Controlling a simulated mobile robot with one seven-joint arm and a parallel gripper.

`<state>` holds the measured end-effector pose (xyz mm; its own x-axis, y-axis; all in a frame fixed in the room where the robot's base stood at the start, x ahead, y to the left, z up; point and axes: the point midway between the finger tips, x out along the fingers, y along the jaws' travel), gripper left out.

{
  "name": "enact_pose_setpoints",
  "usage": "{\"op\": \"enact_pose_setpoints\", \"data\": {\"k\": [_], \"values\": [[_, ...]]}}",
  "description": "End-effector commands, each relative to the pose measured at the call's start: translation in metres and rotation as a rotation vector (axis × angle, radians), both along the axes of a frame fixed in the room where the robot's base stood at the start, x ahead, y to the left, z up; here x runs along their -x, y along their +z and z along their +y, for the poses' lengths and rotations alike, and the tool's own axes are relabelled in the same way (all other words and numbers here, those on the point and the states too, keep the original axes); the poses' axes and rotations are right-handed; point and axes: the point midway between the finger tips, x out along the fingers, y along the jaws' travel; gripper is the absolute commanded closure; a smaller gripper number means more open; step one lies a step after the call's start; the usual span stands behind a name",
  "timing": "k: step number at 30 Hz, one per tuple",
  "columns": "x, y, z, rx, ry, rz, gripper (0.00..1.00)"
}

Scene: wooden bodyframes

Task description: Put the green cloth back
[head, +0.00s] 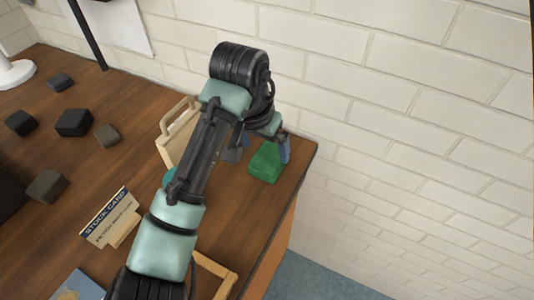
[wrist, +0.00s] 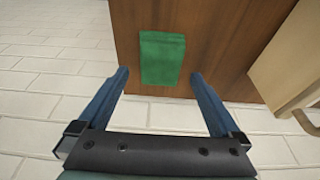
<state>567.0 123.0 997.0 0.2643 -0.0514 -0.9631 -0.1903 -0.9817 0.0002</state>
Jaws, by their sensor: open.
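The green cloth (head: 265,163) is a folded, block-like pad lying on the brown wooden table (head: 75,160) near its far right corner. In the wrist view the cloth (wrist: 162,58) lies ahead of my gripper (wrist: 159,76), roughly centred between the blue fingertips. My gripper (head: 266,147) is open and empty, with a finger beside the cloth in the head view. I cannot tell how far above the table the fingertips are.
A pale wooden holder with a handle (head: 180,120) stands left of the cloth, partly behind my arm. A stock card (head: 110,217) and several dark blocks (head: 74,122) are on the left. A pale wooden frame (head: 228,277) is at the near edge. A white brick wall (head: 420,110) closes the back.

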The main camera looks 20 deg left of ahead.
Motion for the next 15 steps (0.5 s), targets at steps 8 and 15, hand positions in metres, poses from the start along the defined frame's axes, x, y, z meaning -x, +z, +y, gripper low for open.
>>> {"op": "enact_pose_setpoints", "data": {"k": [8,15], "values": [[0.012,0.047,0.002,0.0,-0.002,-0.001,0.0],[0.016,0.057,0.003,0.0,-0.001,0.002,0.0]]}}
